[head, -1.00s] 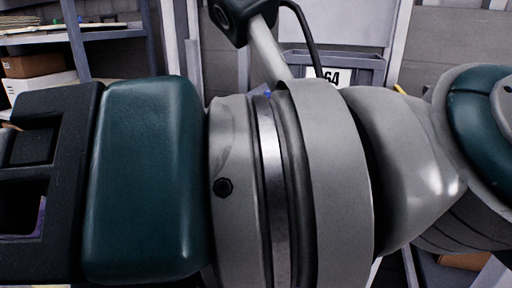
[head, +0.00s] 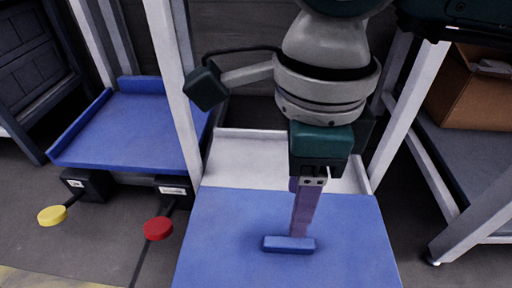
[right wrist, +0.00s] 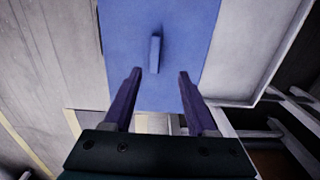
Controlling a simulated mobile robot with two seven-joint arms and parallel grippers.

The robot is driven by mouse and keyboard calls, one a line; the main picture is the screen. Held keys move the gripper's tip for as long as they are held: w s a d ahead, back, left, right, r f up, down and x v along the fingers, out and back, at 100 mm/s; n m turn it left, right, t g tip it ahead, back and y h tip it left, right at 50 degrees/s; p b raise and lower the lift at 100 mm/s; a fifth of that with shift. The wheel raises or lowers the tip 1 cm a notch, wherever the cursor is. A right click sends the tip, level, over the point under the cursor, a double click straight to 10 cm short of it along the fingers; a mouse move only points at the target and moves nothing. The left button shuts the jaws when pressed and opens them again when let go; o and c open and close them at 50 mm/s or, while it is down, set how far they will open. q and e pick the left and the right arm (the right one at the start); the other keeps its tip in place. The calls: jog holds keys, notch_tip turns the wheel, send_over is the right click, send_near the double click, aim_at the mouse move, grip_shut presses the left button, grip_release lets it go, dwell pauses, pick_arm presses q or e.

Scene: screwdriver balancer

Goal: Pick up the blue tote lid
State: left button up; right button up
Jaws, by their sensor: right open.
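The blue tote lid (head: 345,235) is a flat blue panel at the bottom centre of the head view, with a raised blue handle bar (head: 289,244) on top. In the right wrist view the lid (right wrist: 185,28) lies ahead, with its handle (right wrist: 154,53) upright in the picture. My right gripper (head: 301,230) points down with purple fingers just over the handle. In the right wrist view the fingers (right wrist: 159,73) are apart and empty, with the handle between and beyond their tips. Contact cannot be told. My left gripper is out of view.
A white surface (head: 250,160) lies behind the lid, between pale posts. A blue tray (head: 130,125) stands at the left, with a yellow knob (head: 52,215) and a red knob (head: 158,228) before it. A cardboard box (head: 475,95) sits on a shelf at the right.

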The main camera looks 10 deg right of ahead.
aim_at(290, 242)
jog(key=f, duration=0.1)
jog(key=f+b, duration=0.1)
jog(key=f, duration=0.1)
jog(key=shift+s+f, duration=0.1)
jog(key=shift+s, duration=0.15)
jog(key=shift+a+f+b, duration=0.1)
jog(key=shift+f+b, duration=0.6)
jog(key=shift+b, duration=0.1)
jog(key=f+b, duration=0.1)
jog(key=f, duration=0.1)
jog(key=f+b, duration=0.2)
jog(key=shift+s, duration=0.2)
jog(key=shift+r, duration=0.15)
grip_shut()
